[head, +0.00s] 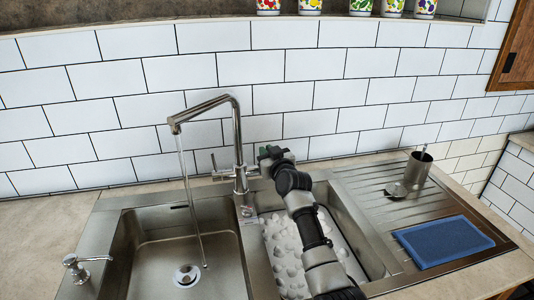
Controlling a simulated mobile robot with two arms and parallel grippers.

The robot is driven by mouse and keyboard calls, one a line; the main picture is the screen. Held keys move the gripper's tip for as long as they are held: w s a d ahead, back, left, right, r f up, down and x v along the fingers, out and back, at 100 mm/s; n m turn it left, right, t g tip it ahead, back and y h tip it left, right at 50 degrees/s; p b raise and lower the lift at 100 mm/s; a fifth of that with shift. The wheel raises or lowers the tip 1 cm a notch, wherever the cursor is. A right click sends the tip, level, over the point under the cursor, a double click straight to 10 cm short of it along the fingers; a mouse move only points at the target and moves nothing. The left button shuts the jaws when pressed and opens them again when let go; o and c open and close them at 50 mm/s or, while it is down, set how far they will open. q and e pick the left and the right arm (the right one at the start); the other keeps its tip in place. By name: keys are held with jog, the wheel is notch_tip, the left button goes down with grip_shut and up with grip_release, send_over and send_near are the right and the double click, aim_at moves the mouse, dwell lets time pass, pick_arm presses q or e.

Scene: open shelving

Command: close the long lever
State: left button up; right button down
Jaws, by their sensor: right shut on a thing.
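A steel faucet (238,140) stands behind the two sink basins, and its bent spout reaches left. A thin stream of water (192,205) falls from the spout into the left basin. My right gripper (268,158) is at the right side of the faucet's base, shut on the faucet's right-side lever, which the gripper mostly hides. My right arm comes up from the lower right over the right basin. My left gripper is not in view.
The left basin (160,215) is empty apart from water. The right basin (345,235) holds many pale pebble-like pieces. A blue sponge-like pad (443,241) and a metal cup (418,166) are on the drainboard. A soap dispenser (82,267) stands front left.

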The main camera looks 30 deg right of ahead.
jog(key=shift+w+r+p, duration=0.1)
jog(key=shift+r+p, duration=0.1)
jog(key=shift+p, duration=0.1)
jog(key=w+g+p, duration=0.1)
jog(key=p, duration=0.1)
jog(key=w+r+g+p, duration=0.1)
jog(key=p, duration=0.2)
jog(key=w+d+g+p, duration=0.1)
jog(key=p, duration=0.1)
jog(key=shift+r+m+g+p, duration=0.25)
jog(key=shift+m+g+p, duration=0.05)
jog(key=shift+g+p, duration=0.1)
jog(key=shift+w+d+f+g+y+p, duration=0.15)
jog(key=shift+w+g+y+p, duration=0.2)
jog(key=shift+w+g, duration=0.3)
jog(key=shift+w+d+f+g+b, duration=0.1)
jog(key=shift+w+g+b, duration=0.05)
jog(key=shift+w+g, duration=0.4)
jog(key=shift+w+d+f+g+b, duration=0.1)
jog(key=shift+w+g+b, duration=0.05)
jog(key=shift+w+g, duration=0.3)
jog(key=c, duration=1.2)
grip_release()
jog(key=shift+v, duration=0.8)
jog(key=v, duration=0.9)
jog(key=shift+d+r, duration=0.1)
jog(key=shift+d, duration=0.1)
